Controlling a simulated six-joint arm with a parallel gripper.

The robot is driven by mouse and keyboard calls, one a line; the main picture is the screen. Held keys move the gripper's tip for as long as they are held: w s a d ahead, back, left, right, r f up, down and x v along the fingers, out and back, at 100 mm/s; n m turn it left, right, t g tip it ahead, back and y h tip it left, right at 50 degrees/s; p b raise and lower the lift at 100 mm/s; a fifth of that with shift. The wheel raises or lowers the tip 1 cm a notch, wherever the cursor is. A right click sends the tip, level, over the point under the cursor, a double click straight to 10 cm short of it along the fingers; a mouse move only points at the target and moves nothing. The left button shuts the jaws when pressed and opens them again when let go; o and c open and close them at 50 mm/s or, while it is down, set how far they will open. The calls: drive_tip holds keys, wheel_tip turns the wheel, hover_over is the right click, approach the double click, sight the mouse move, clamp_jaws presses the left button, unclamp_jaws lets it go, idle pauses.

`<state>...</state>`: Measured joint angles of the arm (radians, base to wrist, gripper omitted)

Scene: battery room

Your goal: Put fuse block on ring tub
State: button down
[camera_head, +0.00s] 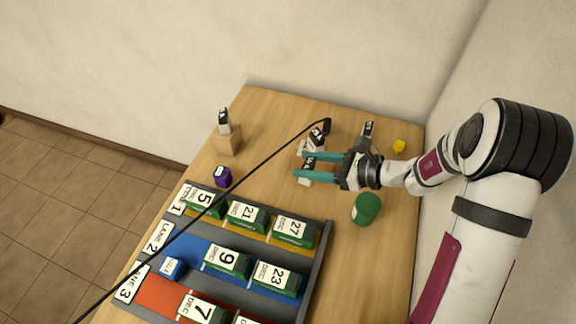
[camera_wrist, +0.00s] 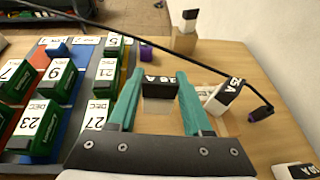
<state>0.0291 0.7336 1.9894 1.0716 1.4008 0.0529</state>
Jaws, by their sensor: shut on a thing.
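My gripper (camera_head: 312,165) has teal fingers and is shut on a fuse block (camera_head: 305,181), white with a black labelled top. In the wrist view the held fuse block (camera_wrist: 160,106) is upright between the fingertips (camera_wrist: 158,88); whether it touches the table is unclear. A second black-and-white fuse block (camera_wrist: 222,99) leans just right of the fingers; it also shows in the head view (camera_head: 317,134). Others are on a wooden block (camera_head: 228,145) and at the back right (camera_head: 367,130). I cannot make out for certain which thing is the ring tub.
A green cylinder (camera_head: 366,210) stands right of a grey rack (camera_head: 312,275) with coloured lanes and several dated green blocks. A purple cube (camera_head: 222,177) and a yellow object (camera_head: 399,146) are on the table. A thin black rod (camera_head: 225,188) slants across the view.

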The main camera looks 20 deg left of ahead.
drive_tip(key=shift+d+r, duration=0.3)
drive_tip(key=shift+d, duration=0.1)
drive_tip(key=s+r+m+t+h, duration=0.2)
drive_tip(key=r+m+t, duration=0.25)
drive_tip(key=r, duration=1.45)
drive_tip(key=s+r+m+t+h, duration=0.3)
drive_tip(key=r+m+t, duration=0.15)
drive_tip(key=r, duration=1.35)
drive_tip(key=n+g+y, duration=0.3)
drive_tip(key=n+g, duration=0.1)
hover_over(307, 163)
wheel_tip(307, 163, down, 18)
drive_tip(key=f+n+g, duration=0.1)
drive_tip(key=f, duration=0.5)
drive_tip(key=d+f+n+g+y, duration=0.1)
drive_tip(key=f+n+g, duration=0.1)
drive_tip(key=f, duration=0.4)
drive_tip(key=f+n+g+y, duration=0.1)
drive_tip(key=f+n+g, duration=0.1)
drive_tip(key=f, duration=0.5)
drive_tip(key=shift+d+f, duration=0.1)
drive_tip(key=shift+d, duration=0.15)
drive_tip(key=a+f, duration=0.3)
drive_tip(key=s+a+f, duration=0.1)
drive_tip(key=a+f, duration=0.6)
drive_tip(key=a, duration=0.1)
drive_tip(key=shift+s+a+f, duration=0.25)
drive_tip(key=shift+s+f, duration=0.05)
drive_tip(key=shift+c, duration=1.6)
unclamp_jaws()
